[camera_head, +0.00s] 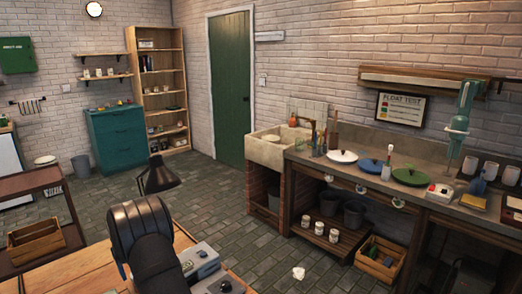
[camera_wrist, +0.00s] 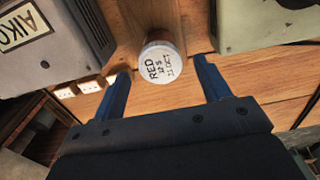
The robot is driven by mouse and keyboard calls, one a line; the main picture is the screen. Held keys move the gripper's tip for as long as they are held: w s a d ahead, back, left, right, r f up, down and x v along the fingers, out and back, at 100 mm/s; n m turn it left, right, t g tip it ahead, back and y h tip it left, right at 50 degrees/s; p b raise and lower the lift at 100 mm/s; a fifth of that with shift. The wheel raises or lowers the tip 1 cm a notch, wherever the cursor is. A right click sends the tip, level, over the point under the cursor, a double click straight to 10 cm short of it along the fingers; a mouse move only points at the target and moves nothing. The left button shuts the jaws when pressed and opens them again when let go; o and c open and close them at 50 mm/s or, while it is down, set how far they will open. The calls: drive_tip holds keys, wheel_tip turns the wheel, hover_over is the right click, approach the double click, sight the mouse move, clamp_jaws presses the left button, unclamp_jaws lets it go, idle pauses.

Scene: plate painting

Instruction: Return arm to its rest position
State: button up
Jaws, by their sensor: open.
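My gripper (camera_wrist: 161,70) is open and empty in the wrist view, with its two dark blue fingers spread apart. A small jar with a white lid (camera_wrist: 160,68), hand-lettered "RED", shows between the fingertips, on a wooden surface (camera_wrist: 130,18). I cannot tell how far beyond the fingers it is. In the head view my dark arm (camera_head: 142,232) rises from the bottom edge, and my gripper cannot be made out there.
A counter (camera_head: 345,178) with plates runs along the right wall. Tiled floor (camera_head: 235,205) is open between.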

wheel_tip(320, 180, down, 4)
drive_tip(key=shift+r, duration=0.25)
wheel_tip(320, 180, up, 13)
wheel_tip(320, 180, down, 13)
wheel_tip(320, 180, up, 11)
drive_tip(key=s+d+r+n, duration=0.2)
drive_tip(key=s+r+n, duration=0.15)
drive_tip(key=s, duration=0.35)
drive_tip(key=s+d+r+n, duration=0.1)
drive_tip(key=s+r+n, duration=0.25)
drive_tip(key=s, duration=0.25)
drive_tip(key=s+a+f, duration=0.1)
drive_tip(key=a+f, duration=0.2)
drive_tip(key=s+a+f, duration=0.2)
drive_tip(key=a+f, duration=0.1)
drive_tip(key=a, duration=0.1)
drive_tip(key=s+a+f, duration=0.1)
drive_tip(key=a+f, duration=0.2)
drive_tip(key=f, duration=0.1)
drive_tip(key=shift+s+a, duration=0.15)
drive_tip(key=shift+a, duration=0.25)
drive_tip(key=shift+f, duration=0.7)
